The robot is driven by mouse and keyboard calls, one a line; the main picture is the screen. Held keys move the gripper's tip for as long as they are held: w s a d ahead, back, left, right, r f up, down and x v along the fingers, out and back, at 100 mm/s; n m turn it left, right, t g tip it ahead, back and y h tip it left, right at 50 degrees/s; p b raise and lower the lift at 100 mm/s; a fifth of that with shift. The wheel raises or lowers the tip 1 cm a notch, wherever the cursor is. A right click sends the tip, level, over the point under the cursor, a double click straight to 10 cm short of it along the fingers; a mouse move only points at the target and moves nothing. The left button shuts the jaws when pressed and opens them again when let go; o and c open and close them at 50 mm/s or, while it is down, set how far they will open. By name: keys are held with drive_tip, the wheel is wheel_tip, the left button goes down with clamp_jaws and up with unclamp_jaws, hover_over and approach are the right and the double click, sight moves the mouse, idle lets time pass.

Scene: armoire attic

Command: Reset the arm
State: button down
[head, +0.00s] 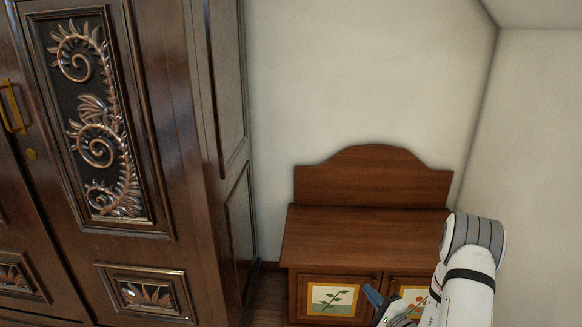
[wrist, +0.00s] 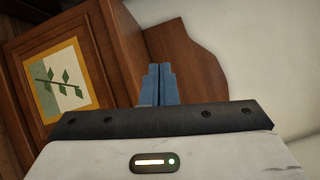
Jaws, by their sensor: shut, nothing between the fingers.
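My gripper (head: 374,297) shows at the lower right of the head view, at the end of my white arm. Its blue fingers are together and empty in the wrist view (wrist: 158,84). In the head view the fingers are in front of the small wooden cabinet (head: 350,235), near its front doors. The wrist view shows the same cabinet (wrist: 110,50) tilted, with a leaf picture panel (wrist: 58,82) to the left of the fingers. I cannot tell how far the fingers are from the cabinet.
A tall dark carved armoire (head: 190,150) fills the left, its door with a brass handle (head: 12,106) closed. The cabinet's top is bare. A narrow strip of floor (head: 268,296) shows between armoire and cabinet. Pale walls (head: 350,80) stand behind and at right.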

drive_tip(key=s+a+r+n+g+y+p, duration=0.4)
drive_tip(key=a+r+g, duration=0.3)
drive_tip(key=r, duration=0.5)
drive_tip(key=s+a+r+n+g+y+p, duration=0.4)
drive_tip(key=a+r, duration=0.4)
drive_tip(key=r, duration=0.4)
drive_tip(key=s+a+r+n+g+h+p, duration=0.3)
drive_tip(key=s+r+n+g+h+p, duration=0.3)
drive_tip(key=s+r, duration=0.5)
drive_tip(key=s+d+r+t+h+p, duration=0.1)
drive_tip(key=s+d+r+h+p, duration=0.3)
drive_tip(key=r, duration=0.3)
drive_tip(key=s+d+r+n+t+h+p, duration=0.1)
drive_tip(key=s+d+r+h+p, duration=0.4)
drive_tip(key=r+h+p, duration=0.1)
drive_tip(key=shift+s+d+r+t, duration=0.2)
drive_tip(key=shift+d+r+t, duration=0.2)
drive_tip(key=shift+r, duration=0.15)
